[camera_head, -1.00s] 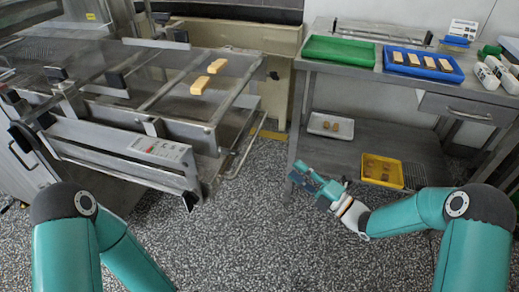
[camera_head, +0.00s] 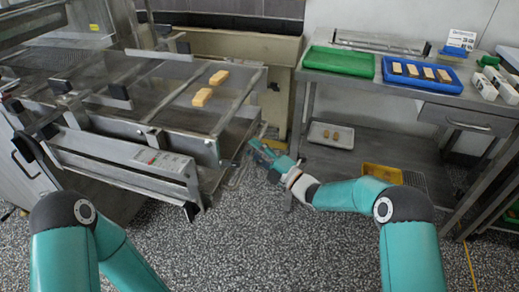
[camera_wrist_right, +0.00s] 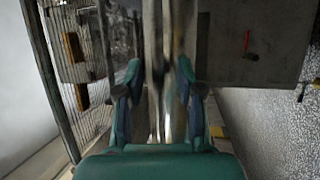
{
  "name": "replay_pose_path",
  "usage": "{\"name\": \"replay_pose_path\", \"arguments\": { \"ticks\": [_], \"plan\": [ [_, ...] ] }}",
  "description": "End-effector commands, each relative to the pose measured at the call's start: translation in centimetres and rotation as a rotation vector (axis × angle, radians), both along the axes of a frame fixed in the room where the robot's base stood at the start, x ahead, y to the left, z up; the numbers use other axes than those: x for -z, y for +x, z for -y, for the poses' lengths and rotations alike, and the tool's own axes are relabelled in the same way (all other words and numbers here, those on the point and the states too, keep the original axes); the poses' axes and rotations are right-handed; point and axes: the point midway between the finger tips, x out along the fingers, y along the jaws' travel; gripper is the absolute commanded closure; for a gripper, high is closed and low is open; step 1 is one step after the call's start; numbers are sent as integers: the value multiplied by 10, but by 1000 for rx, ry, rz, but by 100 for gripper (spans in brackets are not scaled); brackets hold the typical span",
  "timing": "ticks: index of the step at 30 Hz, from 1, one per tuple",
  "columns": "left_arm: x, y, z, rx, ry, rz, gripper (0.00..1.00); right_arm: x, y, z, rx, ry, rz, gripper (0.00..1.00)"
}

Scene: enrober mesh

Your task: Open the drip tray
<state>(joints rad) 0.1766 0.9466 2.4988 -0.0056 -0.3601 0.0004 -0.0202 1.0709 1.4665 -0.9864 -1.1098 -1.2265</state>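The drip tray (camera_head: 208,180) appears to be the low metal part under the enrober's mesh belt, at the machine's right end in the head view; much of it is hidden. My right gripper (camera_head: 262,155) is at that end, close to the rail-like handle (camera_head: 236,176). In the right wrist view the right gripper (camera_wrist_right: 160,78) has its two fingers apart. Blurred upright metal bars (camera_wrist_right: 160,40) show between and beyond the fingers; I cannot tell if they touch. My left gripper is outside the views; only the left arm shows.
Two yellow-orange bars (camera_head: 210,88) lie on the mesh belt. To the right stands a steel table (camera_head: 345,82) with a green tray (camera_head: 338,61) and a blue tray (camera_head: 423,74). A white tray (camera_head: 331,135) and yellow tray (camera_head: 383,173) are on its lower shelf. Speckled floor is free in front.

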Motion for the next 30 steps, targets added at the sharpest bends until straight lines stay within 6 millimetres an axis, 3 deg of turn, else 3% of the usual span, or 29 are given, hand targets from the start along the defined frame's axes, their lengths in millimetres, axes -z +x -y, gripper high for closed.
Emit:
{"name": "replay_pose_path", "arguments": {
  "ticks": [10, 17, 26, 27, 30],
  "plan": [
    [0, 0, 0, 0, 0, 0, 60, -1, 3, -3, 1, 0, 0, 63],
    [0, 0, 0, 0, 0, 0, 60, -1, 3, -3, 1, 0, 0, 100],
    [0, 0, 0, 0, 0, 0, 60, 0, 3, -2, 1, -1, -2, 100],
    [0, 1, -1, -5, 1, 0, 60, 0, 4, 17, 6, -2, -2, 100],
    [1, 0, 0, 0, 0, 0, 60, 1, 3, 3, 1, -1, -2, 100]
  ]
}}
